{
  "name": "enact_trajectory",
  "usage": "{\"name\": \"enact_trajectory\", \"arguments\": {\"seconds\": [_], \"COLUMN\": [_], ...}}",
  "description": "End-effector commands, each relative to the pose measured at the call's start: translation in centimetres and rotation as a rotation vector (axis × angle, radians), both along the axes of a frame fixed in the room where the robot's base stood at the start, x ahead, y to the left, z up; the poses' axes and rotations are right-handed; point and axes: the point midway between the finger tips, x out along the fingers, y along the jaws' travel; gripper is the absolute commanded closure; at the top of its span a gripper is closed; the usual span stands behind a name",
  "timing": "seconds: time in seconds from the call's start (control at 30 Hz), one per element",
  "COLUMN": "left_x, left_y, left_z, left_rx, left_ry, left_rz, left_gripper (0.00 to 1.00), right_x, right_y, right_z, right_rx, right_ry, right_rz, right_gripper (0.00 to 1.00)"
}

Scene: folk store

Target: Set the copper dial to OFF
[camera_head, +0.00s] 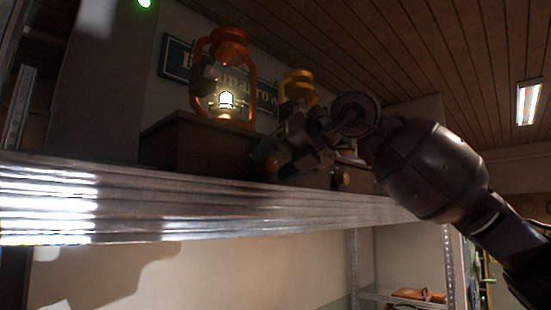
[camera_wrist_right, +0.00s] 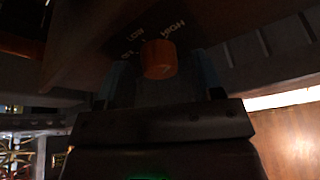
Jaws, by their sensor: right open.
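The copper dial (camera_wrist_right: 159,60) is a short orange-brown knob on a dark face in the right wrist view. LOW and HIGH are printed around it, with a dim label at its left that looks like OFF. Which label the dial points to cannot be told. My right gripper (camera_wrist_right: 163,78) is open, with one finger on each side of the dial; contact cannot be made out. In the head view my right gripper (camera_head: 270,160) is at the front of a wooden box (camera_head: 190,142) and hides part of it. A lit orange lantern (camera_head: 228,85) stands on the box. My left gripper is not in view.
The box stands on a metal-edged shelf (camera_head: 220,216), whose front edge runs below my right arm. A yellow lantern (camera_head: 298,84) stands behind my gripper. A dark lettered sign (camera_head: 176,60) is on the wall behind. A lower shelf (camera_head: 385,299) holds a brown item.

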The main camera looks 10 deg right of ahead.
Motion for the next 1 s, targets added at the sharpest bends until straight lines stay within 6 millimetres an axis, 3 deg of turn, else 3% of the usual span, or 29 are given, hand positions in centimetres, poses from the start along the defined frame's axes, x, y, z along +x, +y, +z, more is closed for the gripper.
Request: {"name": "enact_trajectory", "arguments": {"seconds": [0.3, 0.63, 1.0], "left_x": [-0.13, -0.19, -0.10], "left_y": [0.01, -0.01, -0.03], "left_z": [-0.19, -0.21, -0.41], "left_rx": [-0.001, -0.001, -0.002], "left_ry": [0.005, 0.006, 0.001], "left_rz": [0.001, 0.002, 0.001], "left_gripper": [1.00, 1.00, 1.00], "right_x": [0.16, 0.14, 0.08], "right_y": [0.12, 0.10, 0.13], "right_z": [-0.09, -0.07, -0.07], "right_rx": [0.000, 0.000, -0.059], "right_ry": [0.000, -0.001, -0.042], "right_rz": [0.000, 0.000, -0.001], "right_gripper": [0.40, 0.88, 0.88]}}
